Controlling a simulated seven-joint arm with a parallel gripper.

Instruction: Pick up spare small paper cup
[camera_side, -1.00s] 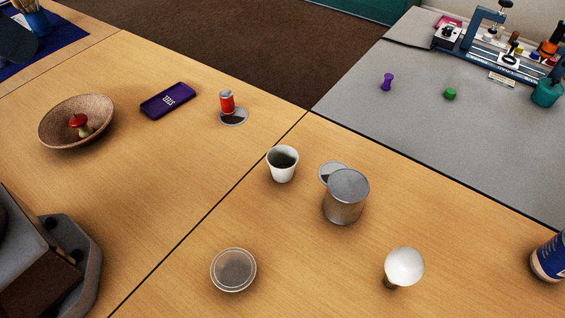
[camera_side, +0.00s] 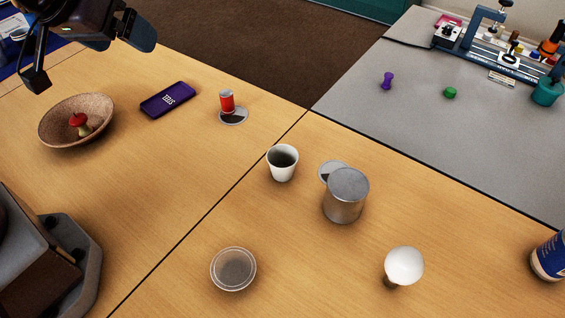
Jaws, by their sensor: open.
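A small white paper cup (camera_side: 283,168) stands upright on the wooden table near the seam, dark inside. My gripper (camera_side: 92,62) is in the upper left corner, above the table and near the cork-coloured bowl. Its two fingers are spread apart with nothing between them. It is well to the left of the cup and does not touch it. Part of my gripper is cut off by the frame's top edge.
A metal tin (camera_side: 344,197) stands close right of the cup, beside a grey disc (camera_side: 331,170). Table left of the cup is clear.

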